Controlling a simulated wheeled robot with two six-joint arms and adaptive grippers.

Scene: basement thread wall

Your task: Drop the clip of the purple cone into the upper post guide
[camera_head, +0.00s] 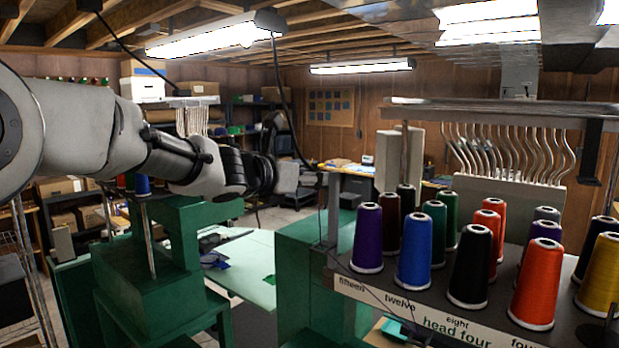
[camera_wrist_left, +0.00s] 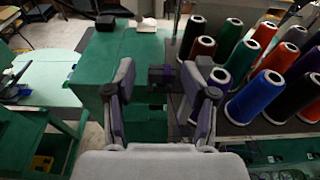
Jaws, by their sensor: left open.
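The purple cone (camera_head: 367,238) stands upright at the left front corner of the cone table, beside a blue cone (camera_head: 414,250). In the left wrist view the purple cone (camera_wrist_left: 218,78) is partly hidden behind my right-hand finger. My left gripper (camera_wrist_left: 162,78) is open, its two grey fingers spread apart. A small dark block (camera_wrist_left: 160,75) shows between the fingers; I cannot tell whether it is the clip or touches them. In the head view my left gripper (camera_head: 303,181) is small, left of the cone table. I cannot make out the upper post guide for certain. My right gripper is not in view.
Several cones stand close together on the cone table (camera_head: 347,279), right of my left gripper. A green cabinet (camera_head: 300,262) stands below the gripper, and a green machine (camera_head: 150,262) stands at the left. A pale table (camera_head: 248,268) lies between them. Wavy metal tubes (camera_head: 505,150) rise behind the cones.

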